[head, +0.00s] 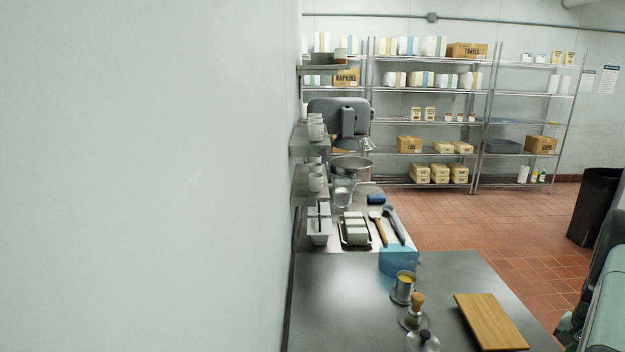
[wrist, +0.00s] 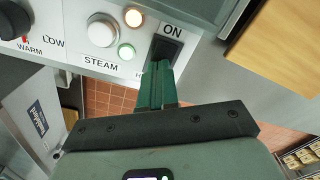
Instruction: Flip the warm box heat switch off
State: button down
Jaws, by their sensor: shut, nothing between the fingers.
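In the wrist view, a grey control panel (wrist: 65,20) fills the top left. A black rocker switch (wrist: 166,50) sits under the word ON, at the panel's right end. A label below it starts with H and is mostly hidden behind my fingers. My gripper (wrist: 160,68) is shut and empty, with its green fingertips at the switch's lower edge. I cannot tell whether they touch it. An orange light (wrist: 133,17) and a green light (wrist: 126,51) glow left of the switch. The panel and my gripper do not show in the head view.
A silver knob (wrist: 102,33) marked STEAM and a black knob (wrist: 12,20) marked WARM and LOW are on the same panel. Tiled floor is open beyond the counter.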

jog(key=shift+f, duration=0.2)
jog(key=shift+r, duration=3.55)
